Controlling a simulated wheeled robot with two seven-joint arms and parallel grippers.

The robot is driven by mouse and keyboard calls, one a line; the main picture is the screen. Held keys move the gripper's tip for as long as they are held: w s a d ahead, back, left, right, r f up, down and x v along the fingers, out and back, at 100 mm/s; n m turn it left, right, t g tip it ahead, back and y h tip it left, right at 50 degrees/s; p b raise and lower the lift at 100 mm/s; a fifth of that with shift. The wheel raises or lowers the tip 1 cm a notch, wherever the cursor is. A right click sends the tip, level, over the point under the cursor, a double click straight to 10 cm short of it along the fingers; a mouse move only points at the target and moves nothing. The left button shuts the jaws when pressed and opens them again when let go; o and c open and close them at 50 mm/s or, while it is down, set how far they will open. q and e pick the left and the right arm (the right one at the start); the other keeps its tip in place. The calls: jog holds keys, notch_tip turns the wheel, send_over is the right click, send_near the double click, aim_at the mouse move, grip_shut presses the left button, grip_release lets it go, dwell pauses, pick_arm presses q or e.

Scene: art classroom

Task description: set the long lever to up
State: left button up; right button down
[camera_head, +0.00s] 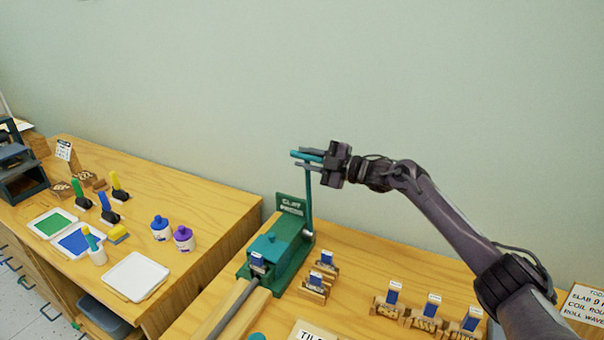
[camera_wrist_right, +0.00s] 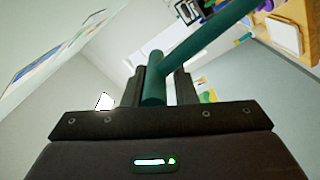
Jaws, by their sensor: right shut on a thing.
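The teal clay press (camera_head: 274,258) stands on the right-hand wooden table. Its long lever (camera_head: 309,196) rises nearly upright from a pivot on the press's right side, with a teal cross handle (camera_head: 303,155) at the top. My right gripper (camera_head: 308,159) comes in from the right and is shut on that handle. In the right wrist view the handle (camera_wrist_right: 154,80) sits between the two dark fingers, and the lever bar (camera_wrist_right: 205,45) runs off to the upper right. My left gripper is in neither view.
Small wooden stamps with blue tags (camera_head: 392,299) stand on the right table, right of the press. The left table (camera_head: 207,207) holds paint trays, a blue bottle (camera_head: 160,228), a purple bottle (camera_head: 183,238) and a white tray (camera_head: 135,276). The wall behind the lever is bare.

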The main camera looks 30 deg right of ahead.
jog(key=shift+w+d+m, duration=0.3)
jog(key=shift+d, duration=0.3)
jog(key=c, duration=1.3)
grip_release()
jog(key=shift+f, duration=0.1)
jog(key=shift+c, duration=0.2)
jog(key=shift+o, duration=1.2)
jog(key=shift+w+d+f, duration=0.2)
